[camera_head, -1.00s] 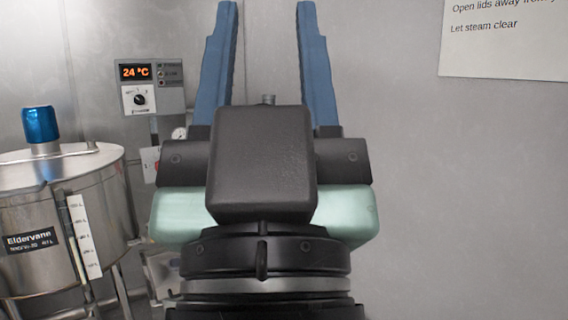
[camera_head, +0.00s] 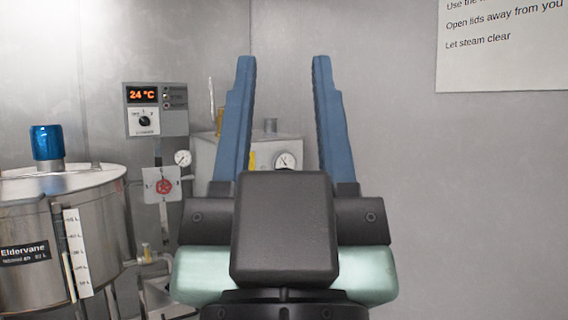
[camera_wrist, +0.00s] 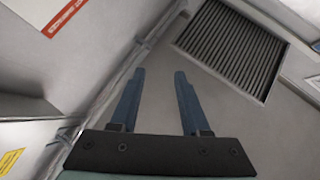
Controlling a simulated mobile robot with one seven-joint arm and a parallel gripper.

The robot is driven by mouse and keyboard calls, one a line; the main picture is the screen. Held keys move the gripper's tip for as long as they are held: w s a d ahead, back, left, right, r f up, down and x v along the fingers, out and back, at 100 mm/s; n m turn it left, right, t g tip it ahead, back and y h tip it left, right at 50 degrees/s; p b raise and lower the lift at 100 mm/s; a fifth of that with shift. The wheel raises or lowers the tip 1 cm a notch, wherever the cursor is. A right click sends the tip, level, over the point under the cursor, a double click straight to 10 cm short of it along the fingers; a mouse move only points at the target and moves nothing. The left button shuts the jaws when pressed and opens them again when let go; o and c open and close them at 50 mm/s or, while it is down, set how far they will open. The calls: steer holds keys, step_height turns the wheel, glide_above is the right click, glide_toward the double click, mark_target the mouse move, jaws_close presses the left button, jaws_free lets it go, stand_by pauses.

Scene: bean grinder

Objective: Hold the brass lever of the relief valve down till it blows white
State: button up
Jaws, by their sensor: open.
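My gripper (camera_head: 283,62) is open and empty, its two blue fingers pointing up in the head view. It also shows open in the wrist view (camera_wrist: 160,73), with nothing between the fingers. Behind it in the head view stands a pale metal boiler (camera_head: 204,155), partly hidden by my gripper. A small yellowish, brass-like part (camera_head: 220,120) shows at its upper left, beside a thin upright rod (camera_head: 211,93). I cannot tell whether this part is the relief valve's lever. No white steam shows.
A steel kettle (camera_head: 98,205) with a blue cap stands at left. A control box (camera_head: 157,110) reading 24 °C, a small gauge (camera_head: 183,158) and a red handwheel (camera_head: 164,186) lie between. The right wall is clear below a notice (camera_head: 500,55). The wrist view shows a slatted grille (camera_wrist: 232,45).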

steer(key=shift+r, duration=0.15)
steer(key=c, duration=0.4)
steer(key=shift+r+p, duration=0.35)
steer(key=shift+p, duration=0.15)
steer(key=shift+c, duration=1.1)
step_height(320, 180, up, 26)
steer(key=p, duration=2.6)
steer(key=shift+r, duration=0.1)
jaws_close()
steer(key=shift+w, duration=0.1)
